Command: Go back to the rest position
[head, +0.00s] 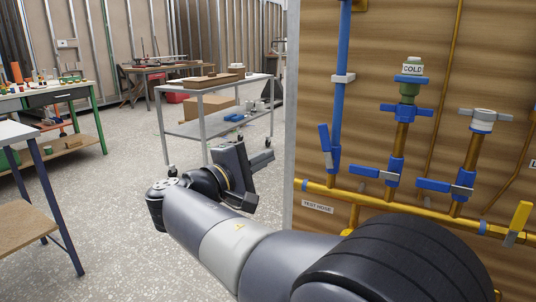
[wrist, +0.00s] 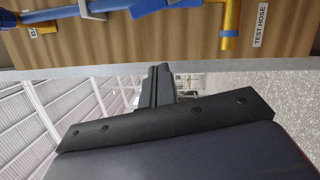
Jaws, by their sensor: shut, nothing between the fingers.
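My arm reaches from the lower right of the head view out over the floor, left of the wooden pipe panel (head: 440,30). My gripper (head: 263,160) is at its end, pointing right toward the panel's edge. It also shows in the wrist view (wrist: 160,75), where its two dark fingers are together with nothing between them. The fingertips appear close to the panel's lower edge in that view, and I cannot tell the exact gap. The gripper holds nothing.
The panel carries a blue pipe (head: 341,100), a yellow pipe (head: 400,210), blue-handled valves (head: 433,186) and a "COLD" label (head: 412,69). A grey metal cart (head: 200,130) stands behind my gripper. A green-legged bench (head: 101,130) is at left. Open speckled floor (head: 120,180) lies between.

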